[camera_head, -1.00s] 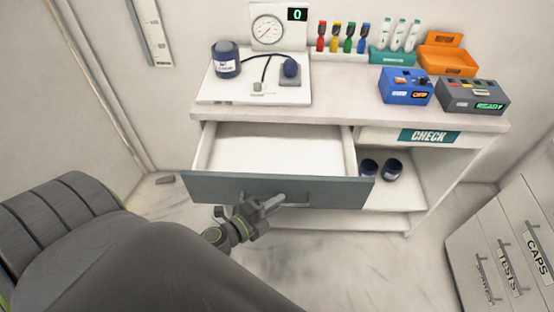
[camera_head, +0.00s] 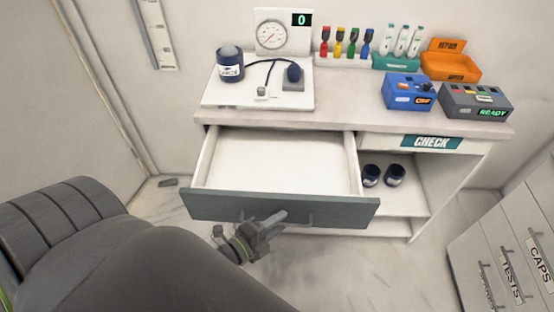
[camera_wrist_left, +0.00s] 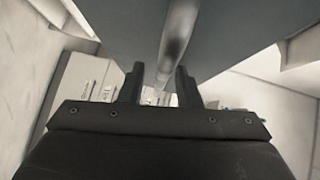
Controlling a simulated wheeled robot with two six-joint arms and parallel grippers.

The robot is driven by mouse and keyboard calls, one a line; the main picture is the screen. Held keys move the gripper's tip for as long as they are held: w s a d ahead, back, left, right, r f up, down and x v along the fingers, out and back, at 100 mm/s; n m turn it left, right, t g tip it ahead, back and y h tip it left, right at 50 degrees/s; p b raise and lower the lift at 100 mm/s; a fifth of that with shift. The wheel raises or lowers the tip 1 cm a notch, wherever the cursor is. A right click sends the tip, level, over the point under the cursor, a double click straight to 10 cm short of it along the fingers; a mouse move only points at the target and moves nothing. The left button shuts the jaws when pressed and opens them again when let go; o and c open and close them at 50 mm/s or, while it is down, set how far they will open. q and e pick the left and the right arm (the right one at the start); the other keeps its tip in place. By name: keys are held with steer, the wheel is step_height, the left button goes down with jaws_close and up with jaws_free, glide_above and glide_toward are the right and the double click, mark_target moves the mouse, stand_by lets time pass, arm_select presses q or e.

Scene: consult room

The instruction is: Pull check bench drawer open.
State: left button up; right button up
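The check bench drawer (camera_head: 280,207) has a grey front and stands well out from the bench, its white inside empty. Its bar handle (camera_head: 307,218) is on the front, partly hidden by my left gripper (camera_head: 277,222). In the left wrist view the handle (camera_wrist_left: 180,40) runs between the two fingers of my left gripper (camera_wrist_left: 160,75), which are close together around it. The exact finger contact is hard to see. My right gripper is in neither view.
The bench top (camera_head: 360,118) bears a gauge (camera_head: 271,36), a dark jar (camera_head: 230,65), a blue box (camera_head: 408,92), a grey box (camera_head: 476,100) and an orange tray (camera_head: 450,66). A labelled cabinet (camera_head: 510,262) stands at right. Clear floor lies before the drawer.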

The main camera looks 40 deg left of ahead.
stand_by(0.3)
arm_select(q)
steer(key=b+v, duration=0.6)
steer(key=v, duration=1.1)
steer(key=shift+s, duration=0.2)
